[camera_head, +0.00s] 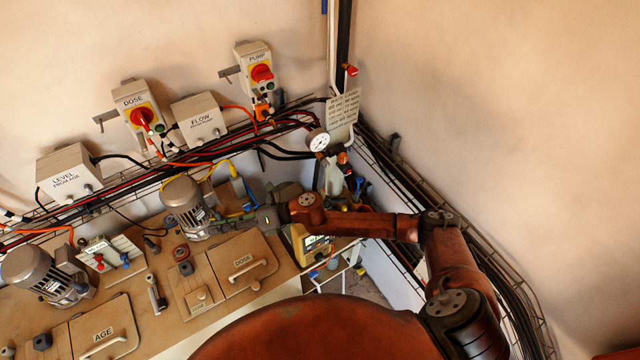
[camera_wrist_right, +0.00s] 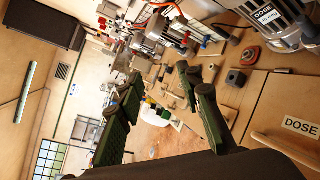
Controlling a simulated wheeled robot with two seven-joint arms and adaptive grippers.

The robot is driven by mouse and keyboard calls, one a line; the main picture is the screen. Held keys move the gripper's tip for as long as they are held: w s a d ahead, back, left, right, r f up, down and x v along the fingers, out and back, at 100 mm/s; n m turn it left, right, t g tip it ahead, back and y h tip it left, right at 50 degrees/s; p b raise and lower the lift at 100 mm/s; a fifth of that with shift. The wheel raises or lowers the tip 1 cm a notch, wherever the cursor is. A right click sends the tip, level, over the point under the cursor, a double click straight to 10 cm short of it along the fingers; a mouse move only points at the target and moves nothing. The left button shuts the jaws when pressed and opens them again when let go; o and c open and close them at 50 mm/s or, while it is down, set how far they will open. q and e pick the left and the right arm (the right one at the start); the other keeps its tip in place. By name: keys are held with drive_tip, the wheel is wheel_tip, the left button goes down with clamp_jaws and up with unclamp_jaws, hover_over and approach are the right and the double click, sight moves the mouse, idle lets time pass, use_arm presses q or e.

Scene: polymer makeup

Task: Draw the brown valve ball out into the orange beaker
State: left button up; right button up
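My right gripper (camera_head: 224,224) reaches in from the right over the tank top, between the dose motor and the DOSE lid. In the right wrist view its dark green fingers (camera_wrist_right: 160,90) stand wide apart with nothing between them. I cannot make out a brown valve ball or an orange beaker for certain in either view. A small valve with a pale body (camera_head: 156,293) stands on the tank top, left of the DOSE lid. My left gripper is not in view.
The DOSE lid (camera_head: 242,262) and the AGE lid (camera_head: 104,331) have raised handles. The dose motor (camera_head: 183,196) stands close to my right gripper. A red-rimmed fitting (camera_head: 181,252) sits nearby. Cable trays line the walls; a pressure gauge (camera_head: 318,140) is near the corner.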

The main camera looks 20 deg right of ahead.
drive_tip(key=d+r+n+g+b, duration=0.2)
drive_tip(key=d+n, duration=0.2)
drive_tip(key=d, duration=0.1)
drive_tip(key=n+h+b, duration=0.1)
drive_tip(key=h+b, duration=0.6)
drive_tip(key=h, duration=0.5)
hover_over(324, 192)
drive_tip(key=d, duration=0.3)
wheel_tip(324, 192, down, 5)
drive_tip(key=x, duration=0.2)
drive_tip(key=p+x, duration=0.1)
drive_tip(key=x, duration=0.4)
drive_tip(key=shift+s+a+f, duration=0.3)
drive_tip(key=shift+a+f, duration=0.05)
drive_tip(key=shift+a, duration=0.05)
drive_tip(key=shift+c, duration=0.2)
clamp_jaws()
